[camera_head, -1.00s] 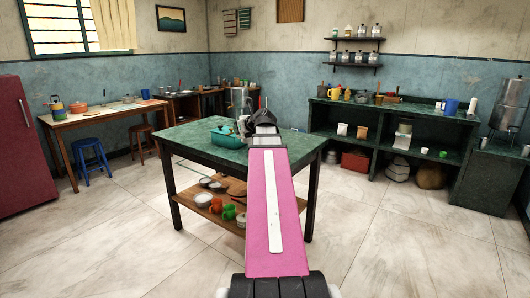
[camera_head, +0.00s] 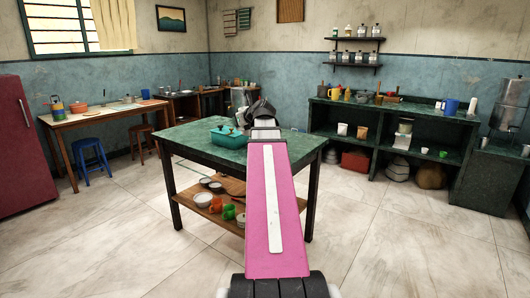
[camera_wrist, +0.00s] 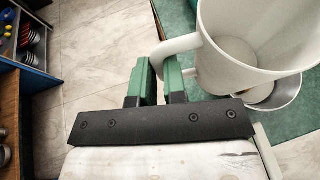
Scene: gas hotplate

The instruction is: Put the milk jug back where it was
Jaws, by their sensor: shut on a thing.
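The milk jug (camera_wrist: 255,40) is a pale grey-white vessel with a wide open mouth and a loop handle, at the upper right of the wrist view. My gripper (camera_wrist: 160,82) has its green fingers closed on the jug's handle (camera_wrist: 178,48). The jug's inside looks empty from above. In the head view my gripper (camera_head: 262,108) is above the far side of the green-topped table (camera_head: 185,140). There a pale shape just left of it appears to be the jug, partly hidden by my wrist.
A teal container (camera_head: 228,137) stands on the table, close left of my arm. A metal bowl (camera_wrist: 278,95) shows below the jug. The lower shelf holds bowls and cups (camera_head: 216,205).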

